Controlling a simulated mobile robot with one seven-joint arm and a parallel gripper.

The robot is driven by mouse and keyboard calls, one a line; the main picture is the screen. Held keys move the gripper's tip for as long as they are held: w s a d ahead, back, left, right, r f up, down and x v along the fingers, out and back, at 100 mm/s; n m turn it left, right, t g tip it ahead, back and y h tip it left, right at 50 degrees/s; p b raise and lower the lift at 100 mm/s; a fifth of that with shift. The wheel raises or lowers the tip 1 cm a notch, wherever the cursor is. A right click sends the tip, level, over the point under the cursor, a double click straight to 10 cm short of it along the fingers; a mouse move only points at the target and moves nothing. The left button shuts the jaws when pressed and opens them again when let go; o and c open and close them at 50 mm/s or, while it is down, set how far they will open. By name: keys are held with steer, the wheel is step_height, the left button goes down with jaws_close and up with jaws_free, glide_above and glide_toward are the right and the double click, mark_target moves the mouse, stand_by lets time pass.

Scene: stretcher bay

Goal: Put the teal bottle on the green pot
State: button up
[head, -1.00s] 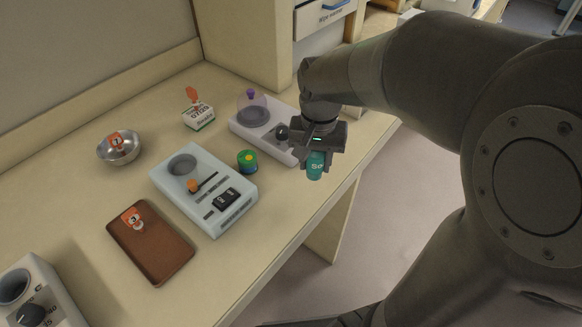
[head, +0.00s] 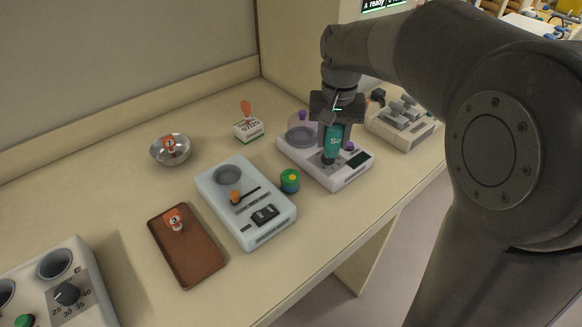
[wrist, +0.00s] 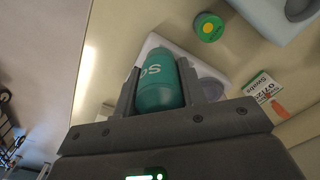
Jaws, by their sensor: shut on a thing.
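The teal bottle (head: 333,142) with white lettering is between the fingers of my gripper (head: 335,132), which is shut on it. In the head view the bottle hangs upright in front of the white device with the purple knobs; I cannot tell how far above that device it is. The bottle (wrist: 158,82) also fills the space between the fingers in the wrist view. The green pot (head: 290,181), with a yellow spot on its top, stands on the table to the lower left of the bottle. It also shows in the wrist view (wrist: 209,27), apart from the bottle.
A pale blue device (head: 246,206) stands just left of the pot. The white device (head: 347,176) is right of it. A brown tray (head: 190,253), a metal bowl (head: 183,157) and a white-green box (head: 248,130) are further left and back. Bare table lies in front of the pot.

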steer(key=a+f, duration=0.2)
steer(key=a, duration=0.1)
steer(key=w+a+f, duration=0.1)
steer(key=a+f, duration=0.1)
steer(key=a, duration=0.1)
steer(key=a+f, duration=0.2)
steer(key=a, duration=0.1)
steer(key=shift+w+a, duration=0.25)
steer(key=shift+a, duration=0.1)
steer(key=shift+f, duration=2)
steer(key=shift+f, duration=0.15)
steer(key=o, duration=1)
